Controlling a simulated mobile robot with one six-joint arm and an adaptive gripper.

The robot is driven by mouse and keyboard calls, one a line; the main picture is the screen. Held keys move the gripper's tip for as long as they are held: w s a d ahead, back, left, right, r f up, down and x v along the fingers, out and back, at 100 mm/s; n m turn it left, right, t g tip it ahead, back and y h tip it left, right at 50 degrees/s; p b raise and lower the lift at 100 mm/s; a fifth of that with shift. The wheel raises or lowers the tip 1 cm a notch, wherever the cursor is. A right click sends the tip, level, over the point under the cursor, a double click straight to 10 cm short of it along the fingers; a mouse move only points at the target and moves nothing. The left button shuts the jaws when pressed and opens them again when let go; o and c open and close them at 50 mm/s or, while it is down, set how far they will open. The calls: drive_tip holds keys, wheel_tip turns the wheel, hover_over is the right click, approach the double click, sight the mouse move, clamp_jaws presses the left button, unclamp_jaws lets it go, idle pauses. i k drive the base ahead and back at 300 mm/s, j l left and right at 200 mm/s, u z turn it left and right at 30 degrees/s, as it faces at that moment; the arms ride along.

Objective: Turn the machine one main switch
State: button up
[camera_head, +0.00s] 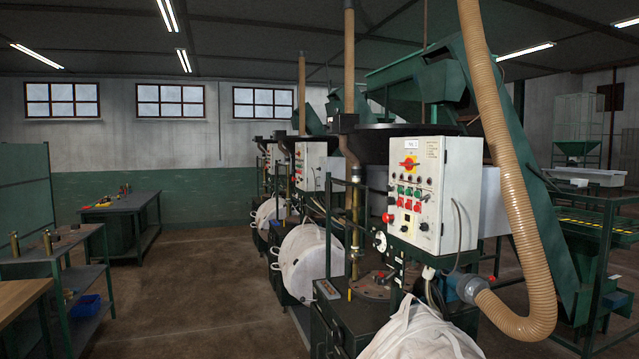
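The nearest machine carries a white control box (432,165) right of the picture's middle. A red rotary switch on a yellow plate (409,162) sits near the top of its front face. Below it are rows of green and red buttons (408,198), and a red knob (388,217) sticks out at the lower left edge. A small white label (411,143) above the switch is too small to read surely. Two similar machines with white boxes (311,165) stand behind it in a row. My gripper is not in view.
A beige corrugated hose (535,250) hangs right of the control box and curves below it. White bulk bags (420,335) hang at the machines' fronts. Open brown floor (200,290) lies left of the machines, with a dark workbench (122,205) and shelving (75,275) beyond.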

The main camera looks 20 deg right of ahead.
sight(409, 168)
drive_tip(key=i+j+z, duration=0.15)
drive_tip(key=i+z, duration=0.2)
drive_tip(key=i, duration=0.3)
drive_tip(key=i+j+z, duration=0.4)
drive_tip(key=i, duration=0.2)
drive_tip(key=i+j+z, duration=0.35)
drive_tip(key=i, duration=0.2)
